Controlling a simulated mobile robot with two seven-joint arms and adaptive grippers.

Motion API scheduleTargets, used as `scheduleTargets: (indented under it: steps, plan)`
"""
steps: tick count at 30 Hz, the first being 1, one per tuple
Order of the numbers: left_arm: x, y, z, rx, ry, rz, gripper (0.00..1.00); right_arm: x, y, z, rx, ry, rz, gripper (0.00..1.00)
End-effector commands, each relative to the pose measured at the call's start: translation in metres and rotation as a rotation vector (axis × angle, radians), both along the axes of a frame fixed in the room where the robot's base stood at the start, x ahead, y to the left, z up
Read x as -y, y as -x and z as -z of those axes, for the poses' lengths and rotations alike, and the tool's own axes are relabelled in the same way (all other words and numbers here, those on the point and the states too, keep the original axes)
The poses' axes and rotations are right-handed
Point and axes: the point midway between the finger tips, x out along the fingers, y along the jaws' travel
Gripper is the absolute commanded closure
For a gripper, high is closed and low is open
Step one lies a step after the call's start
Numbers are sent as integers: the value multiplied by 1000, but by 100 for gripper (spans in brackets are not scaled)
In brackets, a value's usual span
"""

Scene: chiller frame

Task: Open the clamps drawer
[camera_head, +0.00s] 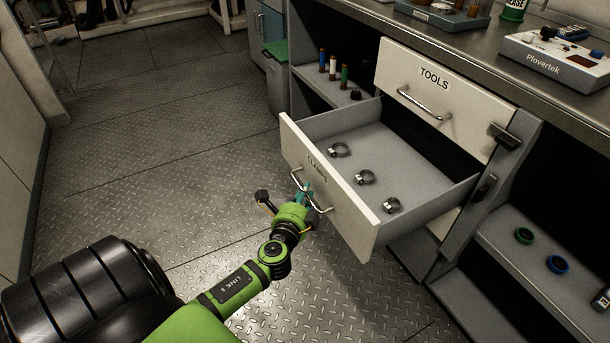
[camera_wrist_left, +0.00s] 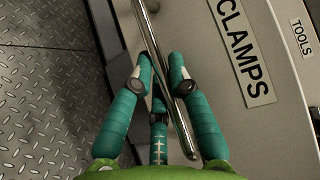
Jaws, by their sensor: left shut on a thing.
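The clamps drawer (camera_head: 345,205) is pulled out from the cabinet, and several metal hose clamps lie inside it. Its front bears the label CLAMPS, clear in the left wrist view (camera_wrist_left: 240,45). My left gripper (camera_head: 306,190) is shut on the drawer's bar handle (camera_head: 325,209). In the left wrist view the teal fingers (camera_wrist_left: 162,75) are around the handle (camera_wrist_left: 173,95). My right gripper is not in view.
The closed tools drawer (camera_head: 445,95) sits above, with its own handle (camera_head: 420,105). A worktop with a Plovertek device (camera_head: 550,65) runs along the top. Open shelves flank the drawers, holding small bottles and rings. The metal floor (camera_head: 160,160) to the left is clear.

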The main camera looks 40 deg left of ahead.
Motion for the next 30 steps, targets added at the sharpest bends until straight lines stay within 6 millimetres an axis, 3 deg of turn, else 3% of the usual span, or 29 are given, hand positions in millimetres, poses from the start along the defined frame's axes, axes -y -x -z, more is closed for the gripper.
scheduleTargets:
  steps: [3,4,5,17,30]
  plan:
    - [0,0,0,-1,-5,2,100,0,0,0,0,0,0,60]
    - [0,0,0,-1,-5,2,74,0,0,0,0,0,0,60]
    - [0,0,0,-1,-5,2,70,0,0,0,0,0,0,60]
    - [2,5,0,-2,-1,1,70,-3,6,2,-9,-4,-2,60]
    - [35,82,-11,-4,1,0,70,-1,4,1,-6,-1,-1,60]
